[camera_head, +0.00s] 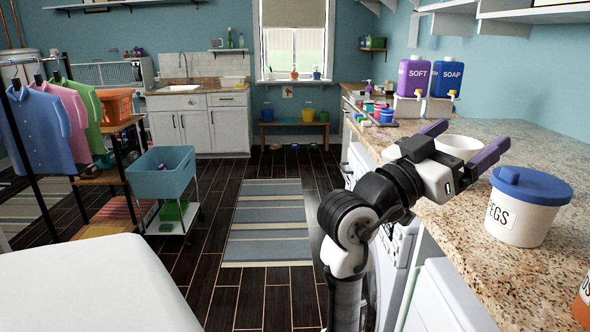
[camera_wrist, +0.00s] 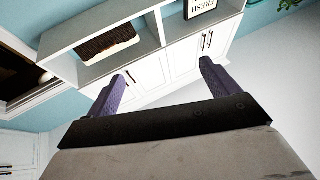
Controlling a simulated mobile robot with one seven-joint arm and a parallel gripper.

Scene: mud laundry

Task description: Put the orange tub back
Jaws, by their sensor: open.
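An orange container (camera_head: 583,300) with part of a label is cut off by the right edge of the head view, low on the granite counter; its top and full shape are hidden. Another orange item, a laundry basket (camera_head: 115,104), sits on the rack at left. My gripper (camera_head: 475,133) is open and empty above the counter's front edge, with its purple fingers spread. In the wrist view my gripper (camera_wrist: 163,70) has nothing between its fingers. The orange container is to the right of and nearer than my gripper, apart from it.
A white pegs tub (camera_head: 520,215) with a blue lid stands between my gripper and the orange container. A white bowl (camera_head: 458,146) lies behind my fingers. Purple SOFT (camera_head: 413,76) and blue SOAP (camera_head: 444,78) jugs stand farther back. The granite right of the bowl is clear.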

